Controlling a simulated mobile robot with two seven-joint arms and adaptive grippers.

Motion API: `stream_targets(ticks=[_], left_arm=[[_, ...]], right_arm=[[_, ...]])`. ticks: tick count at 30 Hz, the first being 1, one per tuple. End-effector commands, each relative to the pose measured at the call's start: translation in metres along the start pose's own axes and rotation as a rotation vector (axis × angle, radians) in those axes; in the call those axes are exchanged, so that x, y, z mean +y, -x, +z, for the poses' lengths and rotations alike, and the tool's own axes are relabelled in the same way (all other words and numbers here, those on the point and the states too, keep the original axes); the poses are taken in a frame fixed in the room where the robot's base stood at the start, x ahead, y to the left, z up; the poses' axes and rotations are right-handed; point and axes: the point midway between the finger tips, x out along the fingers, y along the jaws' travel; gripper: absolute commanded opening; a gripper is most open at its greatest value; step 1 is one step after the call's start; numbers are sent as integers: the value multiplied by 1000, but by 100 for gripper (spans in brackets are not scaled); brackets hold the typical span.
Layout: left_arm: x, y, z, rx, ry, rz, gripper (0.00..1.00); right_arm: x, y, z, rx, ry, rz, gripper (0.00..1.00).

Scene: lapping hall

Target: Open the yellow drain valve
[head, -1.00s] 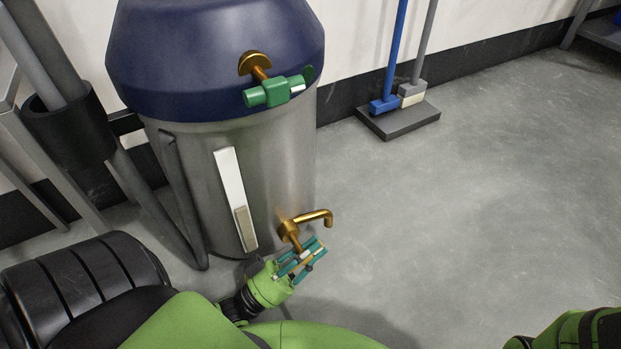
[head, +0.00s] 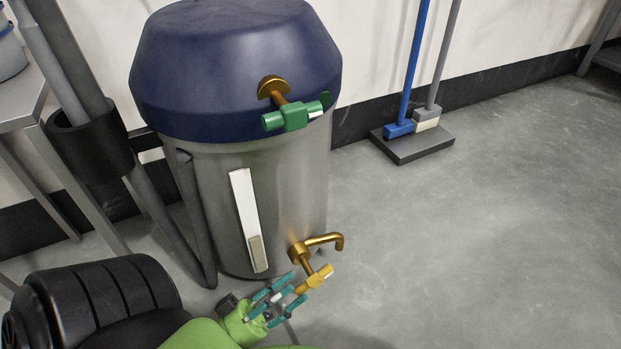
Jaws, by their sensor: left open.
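The yellow drain valve (head: 319,277) sits low on the front of a steel tank (head: 285,190), on a brass stem below a curved brass spout (head: 325,240). Its yellow body shows, with a pale piece at its right end. My left gripper (head: 294,287) has teal fingers that are open and empty. It is just left of the valve, pointing at it; in this view, I cannot tell whether a fingertip touches it. My right gripper is not in view.
A green valve (head: 292,116) sits higher up on the tank's dark blue upper part (head: 225,60). A white gauge strip (head: 245,205) runs down the tank's front. A table (head: 25,110) stands at left. Brushes stand on a dark base (head: 415,148) at the wall. The floor at right is clear.

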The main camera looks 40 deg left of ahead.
Motion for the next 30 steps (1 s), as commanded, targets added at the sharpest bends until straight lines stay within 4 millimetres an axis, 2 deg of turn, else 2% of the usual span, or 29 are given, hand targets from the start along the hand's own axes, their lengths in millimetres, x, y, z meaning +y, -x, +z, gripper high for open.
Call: stream_targets(ticks=[1,6,12,23,26,29,30], left_arm=[[1,11,-5,-7,0,-1,42],[4,36,-18,-4,-1,-1,42],[5,48,-26,0,-2,1,42],[5,48,-28,1,-1,1,42],[7,43,-37,1,-1,1,42],[11,32,-57,1,-1,1,42],[14,25,-69,1,-1,1,42]], right_arm=[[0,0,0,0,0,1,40],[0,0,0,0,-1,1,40],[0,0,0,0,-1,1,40],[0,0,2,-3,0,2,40],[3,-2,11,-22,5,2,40],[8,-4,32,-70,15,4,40],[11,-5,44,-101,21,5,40]])
